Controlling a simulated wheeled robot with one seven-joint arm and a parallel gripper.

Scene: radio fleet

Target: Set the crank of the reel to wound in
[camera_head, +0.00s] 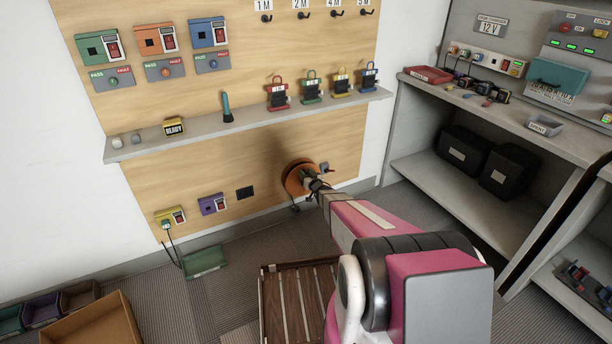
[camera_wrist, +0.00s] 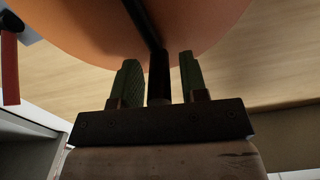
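The reel (camera_head: 293,181) is an orange disc mounted low on the wooden wall panel, partly hidden by my arm in the head view. In the wrist view the orange reel (camera_wrist: 85,22) fills the top. Its crank (camera_wrist: 158,75) is a dark arm across the disc with a dark grip pointing toward my wrist. My gripper (camera_wrist: 158,60) has its two green fingers on either side of the grip, with visible gaps on both sides. It is open around the grip, not closed on it. In the head view my gripper (camera_head: 318,187) is small and dark at the reel's front.
A small grey box with a red part (camera_head: 326,168) sits right of the reel; a red bar (camera_wrist: 10,68) shows left in the wrist view. A shelf (camera_head: 240,122) with coloured devices runs above. A slatted wooden crate (camera_head: 290,310) stands on the floor below my arm.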

